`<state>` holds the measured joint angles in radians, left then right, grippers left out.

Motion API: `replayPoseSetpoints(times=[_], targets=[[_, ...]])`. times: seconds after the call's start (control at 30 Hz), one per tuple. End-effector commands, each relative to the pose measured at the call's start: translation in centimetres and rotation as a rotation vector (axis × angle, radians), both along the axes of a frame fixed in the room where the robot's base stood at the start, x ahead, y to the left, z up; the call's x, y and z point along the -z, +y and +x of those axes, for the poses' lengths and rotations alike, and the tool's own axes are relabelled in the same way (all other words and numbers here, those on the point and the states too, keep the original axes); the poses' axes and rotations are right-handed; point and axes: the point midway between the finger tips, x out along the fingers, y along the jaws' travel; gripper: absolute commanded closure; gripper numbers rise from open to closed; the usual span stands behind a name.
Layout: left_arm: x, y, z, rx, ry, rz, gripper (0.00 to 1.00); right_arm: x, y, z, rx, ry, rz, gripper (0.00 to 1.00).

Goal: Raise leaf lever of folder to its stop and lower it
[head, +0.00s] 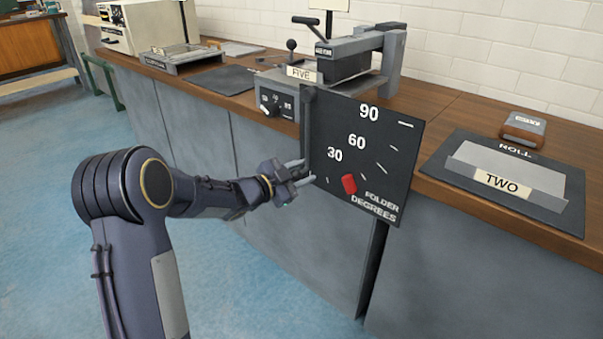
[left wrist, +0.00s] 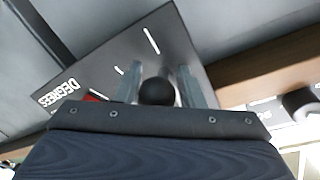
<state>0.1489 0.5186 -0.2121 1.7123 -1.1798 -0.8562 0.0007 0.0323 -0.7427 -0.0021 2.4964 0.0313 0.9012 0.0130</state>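The folder's black degree plate (head: 385,155) stands upright at the bench's front edge, marked 30, 60 and 90. Its red pointer (head: 348,184) sits low, below the 30. The folder's body, labelled FIVE (head: 301,73), is behind it. My left gripper (head: 309,171) is at the plate's left edge, its two fingers apart. In the left wrist view a round black knob (left wrist: 157,91) lies between the fingers (left wrist: 160,76), very close to both; whether they press on it is unclear. The leaf is mostly hidden behind the plate. My right gripper is not in view.
The blue floor (head: 235,285) before the cabinets is clear.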

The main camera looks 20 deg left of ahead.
Motion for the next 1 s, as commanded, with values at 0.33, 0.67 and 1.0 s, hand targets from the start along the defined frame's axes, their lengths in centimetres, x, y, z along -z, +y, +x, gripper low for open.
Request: replayPoseSetpoints(times=[0.33, 0.67, 1.0], targets=[[0.0, -0.1, 0.0, 0.001, 0.000, -0.001, 0.50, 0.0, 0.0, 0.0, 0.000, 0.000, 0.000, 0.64], [-0.5, 1.9, -3.4, -0.002, 0.001, -0.003, 0.50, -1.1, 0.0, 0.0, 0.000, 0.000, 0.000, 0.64], [-0.6, 3.5, -6.8, 0.002, 0.001, 0.000, 0.50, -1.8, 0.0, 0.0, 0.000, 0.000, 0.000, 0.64]])
